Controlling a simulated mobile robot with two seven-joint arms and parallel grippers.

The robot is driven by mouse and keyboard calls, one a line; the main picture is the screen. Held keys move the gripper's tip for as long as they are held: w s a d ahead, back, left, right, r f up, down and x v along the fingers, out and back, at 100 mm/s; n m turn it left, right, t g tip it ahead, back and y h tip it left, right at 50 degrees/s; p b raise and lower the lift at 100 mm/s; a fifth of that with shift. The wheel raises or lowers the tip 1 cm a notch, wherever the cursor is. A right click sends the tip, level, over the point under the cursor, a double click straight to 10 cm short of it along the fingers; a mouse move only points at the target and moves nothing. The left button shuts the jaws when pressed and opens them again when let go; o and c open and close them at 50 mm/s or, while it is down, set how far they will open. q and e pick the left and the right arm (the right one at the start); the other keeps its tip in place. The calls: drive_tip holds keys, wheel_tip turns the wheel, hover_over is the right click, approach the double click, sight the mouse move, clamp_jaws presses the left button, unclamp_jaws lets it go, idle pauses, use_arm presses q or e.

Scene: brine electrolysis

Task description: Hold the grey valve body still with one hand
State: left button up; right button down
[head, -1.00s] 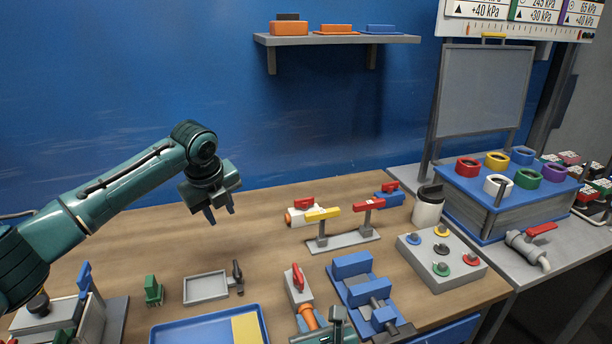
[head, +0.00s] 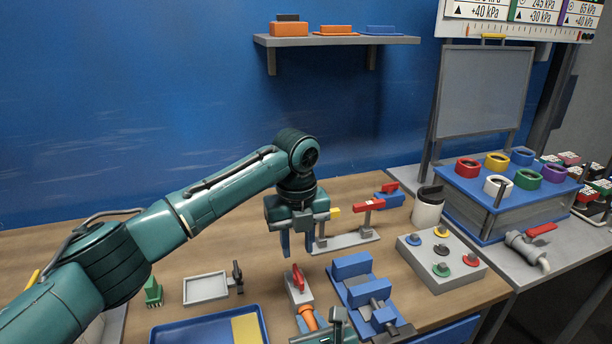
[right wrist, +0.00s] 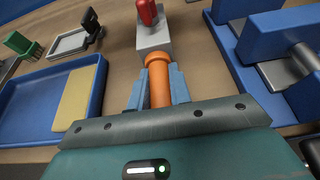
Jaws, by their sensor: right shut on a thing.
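The grey valve body (head: 299,290) lies on the wooden bench at the front middle, with a red handle (head: 298,277) on top and an orange pipe end (head: 308,317) toward me. In the right wrist view the valve body (right wrist: 153,40) is just beyond the fingertips. My right gripper (right wrist: 157,88) is shut on the orange pipe end (right wrist: 159,78), one finger on each side. My left gripper (head: 297,246) is open and empty, fingers pointing down, behind and above the valve body. It hides the far valve's spot.
A blue vise (head: 353,268) stands close right of the valve body. A blue tray (head: 180,336) with a yellow pad and a small grey tray (head: 205,288) are on the left. A stand with a red handle (head: 368,206) is behind, near my left gripper.

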sight(298, 273)
use_arm(q)
wheel_tip(298, 273, down, 7)
drive_tip(key=shift+f, duration=0.2)
idle(0.3)
drive_tip(key=shift+c, duration=0.5)
clamp_jaws()
